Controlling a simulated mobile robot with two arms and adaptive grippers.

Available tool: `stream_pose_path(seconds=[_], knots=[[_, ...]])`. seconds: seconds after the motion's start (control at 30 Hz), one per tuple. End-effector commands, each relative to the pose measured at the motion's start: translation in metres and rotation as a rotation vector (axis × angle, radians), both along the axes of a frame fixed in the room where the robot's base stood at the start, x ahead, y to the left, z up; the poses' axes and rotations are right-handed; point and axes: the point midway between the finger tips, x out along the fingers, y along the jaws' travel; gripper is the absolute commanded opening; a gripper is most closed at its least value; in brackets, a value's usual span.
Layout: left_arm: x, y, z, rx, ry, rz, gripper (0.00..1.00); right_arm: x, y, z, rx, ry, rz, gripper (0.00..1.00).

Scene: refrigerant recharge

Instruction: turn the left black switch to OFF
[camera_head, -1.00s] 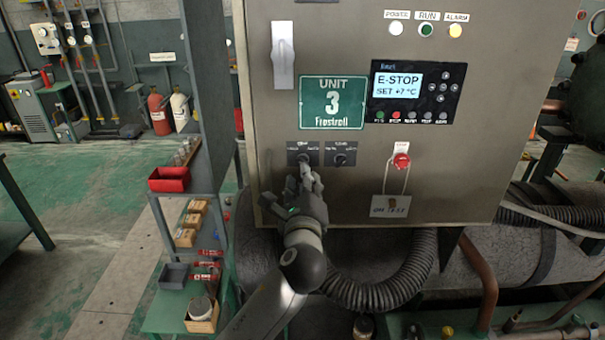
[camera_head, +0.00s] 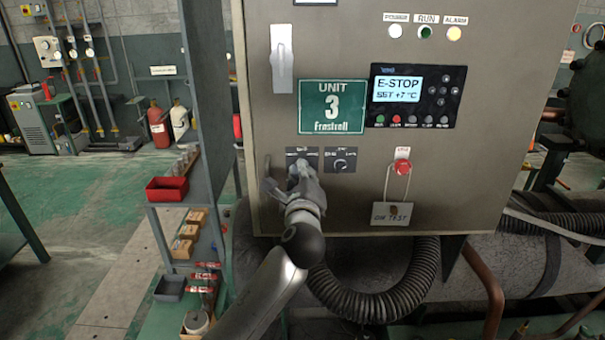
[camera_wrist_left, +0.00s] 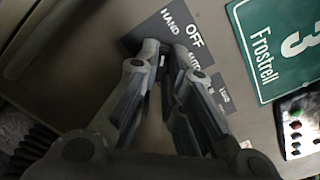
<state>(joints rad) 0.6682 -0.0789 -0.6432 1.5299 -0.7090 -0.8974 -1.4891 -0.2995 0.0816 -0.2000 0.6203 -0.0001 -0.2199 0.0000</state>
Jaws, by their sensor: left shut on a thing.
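The left switch's dark label plate (camera_head: 313,153) is on the front of the grey cabinet, left of a second black switch (camera_head: 340,164). My left gripper (camera_head: 298,172) reaches up to this plate from below, its fingers over the left switch. In the left wrist view the plate (camera_wrist_left: 193,42) reads HAND, OFF and AUTO. There my left gripper's fingertips (camera_wrist_left: 165,52) are close together at the plate's edge, shut on the switch knob. The fingers hide the knob, so its pointing direction cannot be read. My right gripper is not in view.
A red emergency button (camera_head: 402,166) with a hanging tag (camera_head: 391,214) is to the right. The display (camera_head: 398,88) reads E-STOP, SET +7 °C. A grey handle (camera_head: 282,58) stands out above the switch. A ribbed hose (camera_head: 385,295) runs below the cabinet.

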Motion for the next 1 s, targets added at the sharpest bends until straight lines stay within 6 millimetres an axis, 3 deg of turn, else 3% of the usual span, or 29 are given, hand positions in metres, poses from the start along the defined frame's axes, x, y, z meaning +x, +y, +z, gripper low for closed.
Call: stream_pose_path(seconds=[0.6, 1.0], knots=[[0.000, 0.002, 0.003, 0.171, -0.001, 0.003, 0.00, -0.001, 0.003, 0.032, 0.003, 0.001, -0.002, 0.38], [0.000, 0.002, 0.000, 0.191, 0.000, 0.004, 0.00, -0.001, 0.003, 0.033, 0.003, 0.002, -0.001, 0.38]])
